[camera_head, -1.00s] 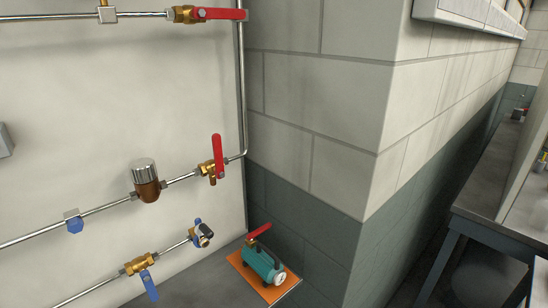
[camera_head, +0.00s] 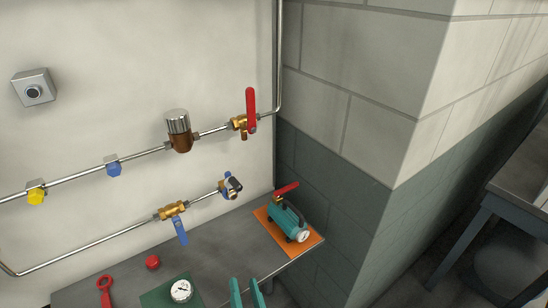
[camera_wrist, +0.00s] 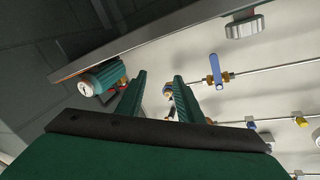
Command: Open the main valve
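A brass valve with a red lever (camera_head: 250,108) sits on the upper wall pipe in the head view, its lever pointing up. Below it, a brass valve has a blue lever (camera_head: 180,230) hanging down; a blue-levered valve also shows in the wrist view (camera_wrist: 215,68). A smaller valve with a blue and black handle (camera_head: 231,186) ends the lower pipe. No label shows which is the main valve. My gripper (camera_head: 248,290) is at the bottom of the head view, apart from all valves. In the wrist view, its teal fingers (camera_wrist: 158,77) are spread and empty.
A teal pump with a red lever (camera_head: 288,220) stands on an orange mat (camera_head: 262,212) on the grey bench. A gauge (camera_head: 181,290), red knob (camera_head: 153,262) and red wrench-like piece (camera_head: 105,290) are also there. A block wall (camera_head: 345,120) bounds the right.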

